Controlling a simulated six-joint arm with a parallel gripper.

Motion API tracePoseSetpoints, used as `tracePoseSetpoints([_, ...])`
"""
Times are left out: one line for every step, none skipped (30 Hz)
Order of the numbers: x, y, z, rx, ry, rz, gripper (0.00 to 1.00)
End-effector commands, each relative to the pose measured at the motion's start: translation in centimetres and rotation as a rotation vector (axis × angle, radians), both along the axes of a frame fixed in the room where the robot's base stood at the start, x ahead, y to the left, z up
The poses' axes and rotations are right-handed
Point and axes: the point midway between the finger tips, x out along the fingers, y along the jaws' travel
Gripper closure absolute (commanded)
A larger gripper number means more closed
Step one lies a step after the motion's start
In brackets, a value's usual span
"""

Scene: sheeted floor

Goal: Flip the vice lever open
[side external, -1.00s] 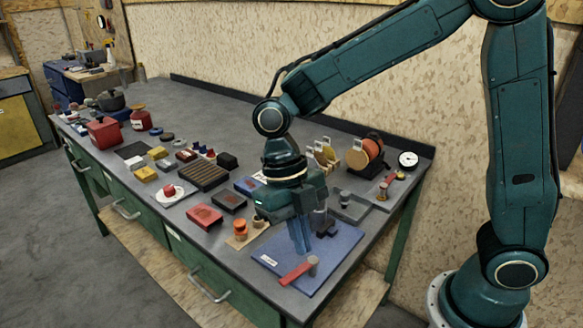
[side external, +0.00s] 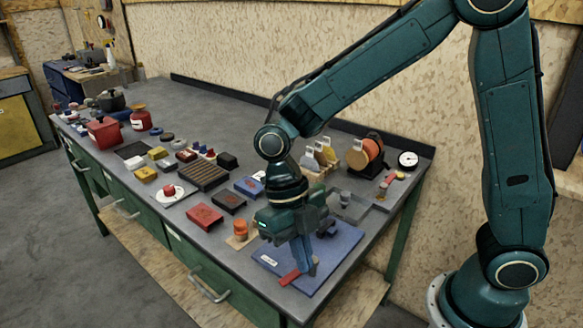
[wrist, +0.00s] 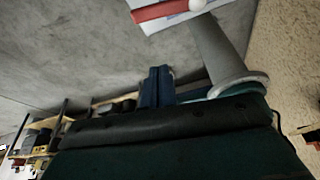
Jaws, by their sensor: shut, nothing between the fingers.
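The red vice lever (side external: 289,279) lies low at the front part of the blue plate (side external: 342,246) near the bench's front corner. My gripper (side external: 309,270) is shut and empty, pointing down just right of the lever. Its fingers hide the lever's right end and the grey pivot there, and I cannot tell whether they touch. In the wrist view, the blue fingertips (wrist: 155,86) are together, and a red bar (wrist: 163,11) shows at the top edge, apart from them in the picture. A grey tapered post (wrist: 220,50) stands beside it.
An orange cylinder (side external: 240,230) stands on a wooden base left of my gripper, with a red block (side external: 205,217) farther left. The plate's right side is clear.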

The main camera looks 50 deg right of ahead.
Motion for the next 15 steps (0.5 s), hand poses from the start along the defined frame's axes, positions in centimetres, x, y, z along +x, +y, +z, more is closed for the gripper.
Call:
tracePoseSetpoints([-0.3, 0.0, -0.7, -0.002, 0.005, 0.001, 1.0])
tracePoseSetpoints([-0.5, 0.0, -1.1, -0.002, 0.004, 0.001, 1.0])
tracePoseSetpoints([-0.7, 0.1, -1.7, -0.002, 0.004, 0.0, 1.0])
tracePoseSetpoints([-0.9, 0.1, -2.1, -0.003, 0.006, 0.001, 1.0])
tracePoseSetpoints([-1.0, 0.1, -2.6, -0.002, 0.004, 0.001, 1.0])
tracePoseSetpoints([-1.2, 0.2, -3.1, -0.003, 0.006, 0.001, 1.0])
tracePoseSetpoints([-1.3, 0.2, -3.5, -0.002, 0.004, 0.001, 1.0])
tracePoseSetpoints([-1.4, 0.2, -3.9, -0.003, 0.005, 0.001, 1.0])
tracePoseSetpoints([-1.6, 0.2, -4.4, -0.002, 0.003, 0.001, 1.0])
tracePoseSetpoints([-1.7, 0.2, -4.8, -0.003, 0.005, 0.001, 1.0])
tracePoseSetpoints([-1.8, 0.3, -5.1, -0.002, 0.004, 0.001, 1.0])
tracePoseSetpoints([-2.0, 0.3, -5.6, -0.002, 0.004, 0.001, 1.0])
tracePoseSetpoints([-2.1, 0.3, -5.9, -0.001, 0.003, 0.001, 1.0])
tracePoseSetpoints([-2.2, 0.3, -6.3, -0.002, 0.004, 0.001, 1.0])
tracePoseSetpoints([-2.4, 0.3, -6.7, -0.002, 0.004, 0.0, 1.0])
